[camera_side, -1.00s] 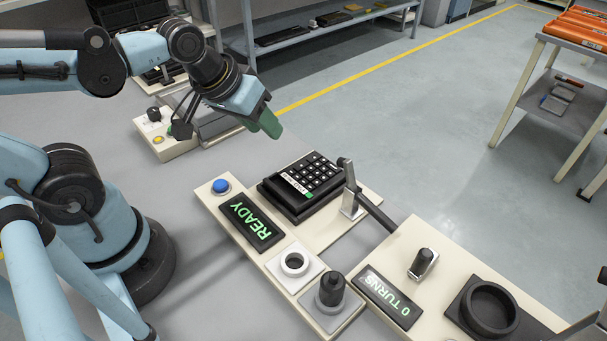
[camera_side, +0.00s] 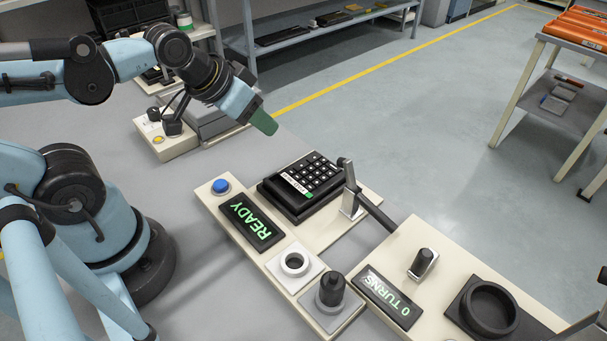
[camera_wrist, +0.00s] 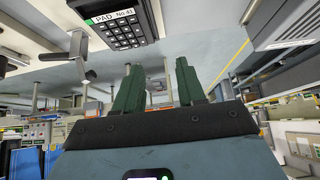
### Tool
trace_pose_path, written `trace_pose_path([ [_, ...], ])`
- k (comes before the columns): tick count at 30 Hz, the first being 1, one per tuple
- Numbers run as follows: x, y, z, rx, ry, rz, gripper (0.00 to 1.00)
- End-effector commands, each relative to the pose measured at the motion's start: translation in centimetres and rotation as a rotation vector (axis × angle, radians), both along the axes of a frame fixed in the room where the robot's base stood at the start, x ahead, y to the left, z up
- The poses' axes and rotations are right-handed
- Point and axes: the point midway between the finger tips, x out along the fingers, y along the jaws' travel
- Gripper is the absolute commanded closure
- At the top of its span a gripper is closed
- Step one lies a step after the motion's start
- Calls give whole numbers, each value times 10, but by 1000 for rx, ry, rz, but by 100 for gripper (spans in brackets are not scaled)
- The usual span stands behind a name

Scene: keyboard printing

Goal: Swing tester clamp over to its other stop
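The tester clamp (camera_side: 375,211) is a dark bar on a silver block, with a short upright dark end. It stands at the right edge of the keypad (camera_side: 302,180), its bar pointing right and away from the keys. My gripper (camera_side: 264,122) is in the air, behind and left of the keypad, well apart from the clamp. In the wrist view its two green fingers (camera_wrist: 159,88) are spread with nothing between them.
A blue button (camera_side: 221,186), a READY display (camera_side: 252,224), a white ring (camera_side: 294,264) and a dark knob (camera_side: 332,290) line the front panel. A "0 TURNS" display (camera_side: 388,295) and a round black cup (camera_side: 490,307) are at right. Air above the keypad is clear.

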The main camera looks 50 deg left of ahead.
Motion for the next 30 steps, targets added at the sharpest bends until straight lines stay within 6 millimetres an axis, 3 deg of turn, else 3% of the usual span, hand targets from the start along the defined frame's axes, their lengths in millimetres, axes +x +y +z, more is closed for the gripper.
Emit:
trace_pose_path([
  [1,0,0,0,0,0,0,67],
  [8,10,-22,14,6,73,-19,100],
  [14,30,-72,39,62,211,-15,100],
  [21,45,-147,64,193,297,51,100],
  [27,43,-211,77,300,283,130,100],
  [30,39,-232,80,332,265,163,100],
])
